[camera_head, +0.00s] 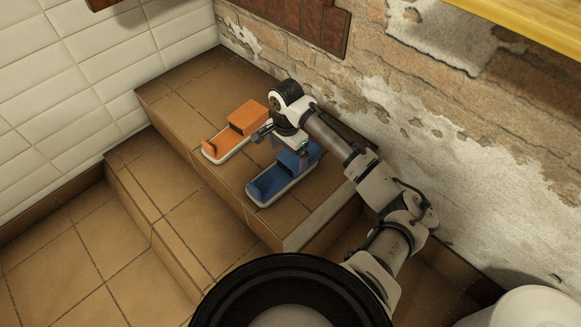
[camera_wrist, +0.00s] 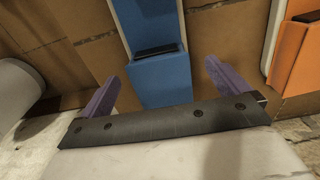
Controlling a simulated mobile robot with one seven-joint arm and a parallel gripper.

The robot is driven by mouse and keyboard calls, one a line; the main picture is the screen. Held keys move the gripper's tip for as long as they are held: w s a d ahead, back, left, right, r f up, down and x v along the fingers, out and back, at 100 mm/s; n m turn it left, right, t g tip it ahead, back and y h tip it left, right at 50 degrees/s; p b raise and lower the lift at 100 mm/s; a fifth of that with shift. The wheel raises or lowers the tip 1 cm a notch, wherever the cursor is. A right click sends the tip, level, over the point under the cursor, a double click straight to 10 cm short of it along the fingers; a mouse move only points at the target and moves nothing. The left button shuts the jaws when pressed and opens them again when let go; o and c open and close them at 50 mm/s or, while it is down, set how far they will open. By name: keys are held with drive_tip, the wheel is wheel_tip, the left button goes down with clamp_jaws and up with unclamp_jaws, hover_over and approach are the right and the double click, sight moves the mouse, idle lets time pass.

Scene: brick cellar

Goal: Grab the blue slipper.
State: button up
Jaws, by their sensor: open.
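The blue slipper (camera_head: 270,183) lies on the tiled step, with a pale sole and a blue strap block at the end under my arm. In the wrist view the blue slipper (camera_wrist: 160,80) sits ahead of and between the purple fingertips. My gripper (camera_head: 289,150) is over the strap end of the blue slipper; its fingers (camera_wrist: 160,82) are apart and nothing is held. Whether they touch the slipper I cannot tell. Part of the strap end is hidden by the gripper in the head view.
An orange slipper (camera_head: 226,146) lies on the same step to the left; it shows at the right in the wrist view (camera_wrist: 295,52). The rough brick wall (camera_head: 420,110) rises close behind my arm. A lower step (camera_head: 165,195) descends at the left.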

sight(290, 158)
drive_tip(key=f, duration=0.2)
drive_tip(key=f+b, duration=0.1)
drive_tip(key=d+f+b, duration=0.1)
drive_tip(key=f, duration=0.1)
drive_tip(key=shift+w+f, duration=0.2)
drive_tip(key=shift+f, duration=0.1)
drive_tip(key=c, duration=0.8)
drive_tip(key=shift+c, duration=0.2)
drive_tip(key=shift+r, duration=0.15)
